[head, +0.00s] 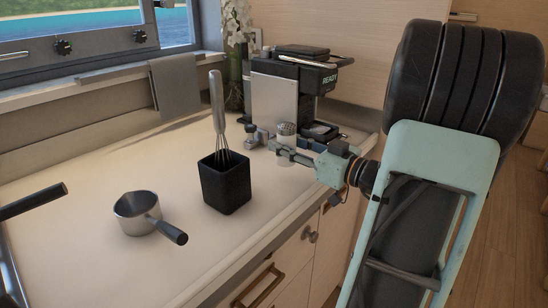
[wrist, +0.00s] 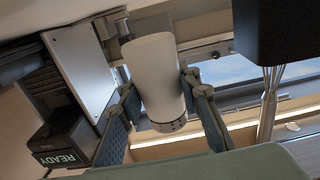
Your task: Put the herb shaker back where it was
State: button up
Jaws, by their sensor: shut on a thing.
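The herb shaker (head: 287,132) is a pale cylinder with a perforated grey cap. It is upright in the head view, in front of the coffee machine. My gripper (head: 281,149) is shut on it, with one finger on each side of its body. The wrist view, which is turned over, shows the shaker (wrist: 154,68) between the blue-grey finger pads of my gripper (wrist: 160,90), its dotted cap towards the bottom of the picture. I cannot tell whether its base touches the counter.
The coffee machine (head: 272,97) stands just behind the shaker. A black square holder (head: 225,188) with a whisk (head: 217,105) stands to the left. A small saucepan (head: 135,214) sits further left on the pale counter (head: 85,180). Grey cloth (head: 176,86) hangs below the window.

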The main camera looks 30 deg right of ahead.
aim_at(284, 158)
jog(key=shift+w+d+f, duration=0.2)
jog(key=shift+w+f, duration=0.35)
jog(key=shift+f, duration=0.1)
jog(key=shift+w+f, duration=0.1)
jog(key=shift+f, duration=1.5)
jog(key=shift+f+b, duration=0.2)
jog(key=shift+b, duration=0.4)
jog(key=o, duration=1.2)
jog(key=shift+r, duration=0.1)
jog(key=shift+r+p, duration=0.2)
jog(key=shift+p, duration=0.25)
jog(key=v, duration=1.2)
jog(key=shift+f, duration=0.15)
